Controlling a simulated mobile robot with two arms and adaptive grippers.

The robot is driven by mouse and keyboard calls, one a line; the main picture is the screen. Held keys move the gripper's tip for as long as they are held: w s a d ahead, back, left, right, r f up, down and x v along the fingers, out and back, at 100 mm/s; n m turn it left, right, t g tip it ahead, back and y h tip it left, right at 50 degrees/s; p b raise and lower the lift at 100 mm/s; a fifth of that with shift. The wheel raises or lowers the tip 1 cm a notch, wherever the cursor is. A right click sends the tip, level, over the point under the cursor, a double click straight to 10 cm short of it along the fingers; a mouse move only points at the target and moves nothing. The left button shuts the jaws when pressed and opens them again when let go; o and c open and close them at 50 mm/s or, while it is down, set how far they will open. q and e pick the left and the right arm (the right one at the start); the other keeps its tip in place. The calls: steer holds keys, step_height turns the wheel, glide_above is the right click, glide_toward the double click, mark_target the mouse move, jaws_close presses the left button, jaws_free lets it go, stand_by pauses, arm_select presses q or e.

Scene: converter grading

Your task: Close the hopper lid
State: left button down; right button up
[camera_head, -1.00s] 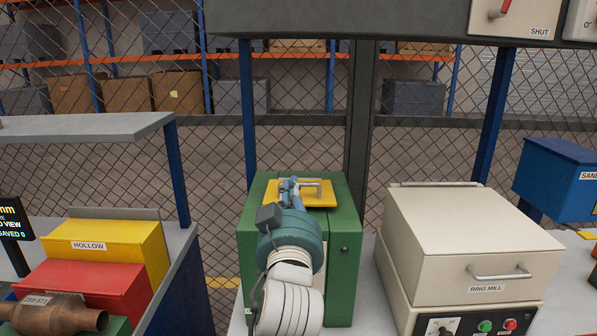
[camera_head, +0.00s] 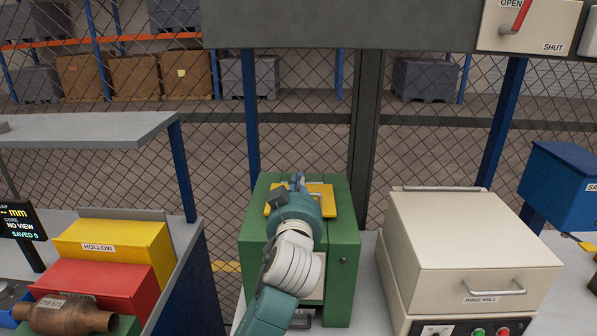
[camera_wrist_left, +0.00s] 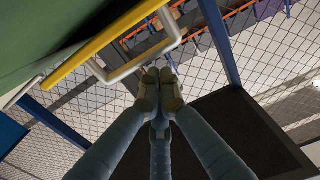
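The hopper lid (camera_head: 330,199) is a yellow plate on top of the green machine (camera_head: 343,250) in the head view. The lid shows edge-on as a yellow strip (camera_wrist_left: 88,54) in the left wrist view, close to a green surface. Its pale U-shaped handle (camera_wrist_left: 150,60) sticks out from it. My left gripper (camera_head: 297,180) is over the lid in the head view, and my arm covers the lid's left part. In the left wrist view its fingertips (camera_wrist_left: 160,84) are together, close beside the handle's bar, with nothing visible between them. Whether the lid sits fully down is unclear. My right gripper is out of view.
A cream ring mill (camera_head: 468,245) stands to the right of the green machine. Yellow (camera_head: 115,243) and red (camera_head: 95,284) bins and a brown metal part (camera_head: 62,316) are at the left. A dark beam with a switch box (camera_head: 528,24) hangs overhead; mesh fence stands behind.

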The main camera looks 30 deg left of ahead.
arm_select(q)
steer(key=shift+s+d+f, duration=0.2)
steer(key=shift+s+d, duration=0.05)
steer(key=shift+s, duration=0.15)
steer(key=shift+s+d+f, duration=0.1)
steer(key=shift+s+f, duration=0.05)
steer(key=shift+f, duration=0.1)
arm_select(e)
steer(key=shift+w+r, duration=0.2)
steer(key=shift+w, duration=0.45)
arm_select(q)
steer(key=shift+f, duration=0.1)
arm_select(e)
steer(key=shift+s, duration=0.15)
